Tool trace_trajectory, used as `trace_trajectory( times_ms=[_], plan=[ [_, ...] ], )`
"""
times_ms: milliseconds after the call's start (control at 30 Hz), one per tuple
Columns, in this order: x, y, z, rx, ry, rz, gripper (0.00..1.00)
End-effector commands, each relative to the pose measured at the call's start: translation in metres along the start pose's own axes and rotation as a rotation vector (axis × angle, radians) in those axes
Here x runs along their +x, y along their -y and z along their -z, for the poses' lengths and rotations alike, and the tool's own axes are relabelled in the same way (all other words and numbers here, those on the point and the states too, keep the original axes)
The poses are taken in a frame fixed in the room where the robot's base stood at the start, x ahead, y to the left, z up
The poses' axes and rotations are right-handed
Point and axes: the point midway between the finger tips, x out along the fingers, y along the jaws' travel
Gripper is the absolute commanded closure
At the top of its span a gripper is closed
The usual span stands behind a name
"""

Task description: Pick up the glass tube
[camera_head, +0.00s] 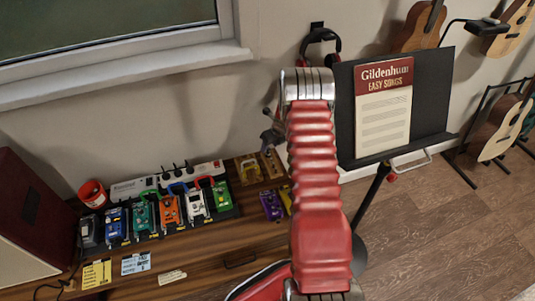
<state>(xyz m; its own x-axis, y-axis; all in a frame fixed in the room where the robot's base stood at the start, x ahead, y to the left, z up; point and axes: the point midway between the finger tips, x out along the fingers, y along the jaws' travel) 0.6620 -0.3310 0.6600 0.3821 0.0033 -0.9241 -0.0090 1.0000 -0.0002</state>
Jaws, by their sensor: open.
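I cannot make out a glass tube in the head view. It may be hidden behind my red ribbed arm, which stands upright through the middle of the picture, or be too small to tell. My gripper does not show clearly; the arm covers the area behind it. A small dark grey shape (271,135) shows just left of the arm, and I cannot tell what it is. The wooden table (205,263) is at the lower left, and my arm hides part of its right end.
Several coloured pedals (169,208) stand in a row on the table, with a power strip (140,186) behind and a red cup (93,193) at left. Cards (97,273) lie in front. A music stand (430,100) with a songbook (383,105) is right of my arm; guitars (500,128) stand beyond.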

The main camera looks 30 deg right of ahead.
Motion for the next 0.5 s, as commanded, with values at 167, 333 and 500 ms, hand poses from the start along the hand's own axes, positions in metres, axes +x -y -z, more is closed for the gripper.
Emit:
trace_trajectory(
  times_ms=[167, 333, 500],
  plan=[
    [0.0052, 0.0002, -0.0003, 0.000, 0.001, 0.000, 0.58],
    [0.0049, 0.0003, -0.0001, 0.000, 0.000, 0.000, 0.58],
    [0.0081, 0.0006, 0.0003, 0.001, 0.000, 0.000, 0.58]
  ],
)
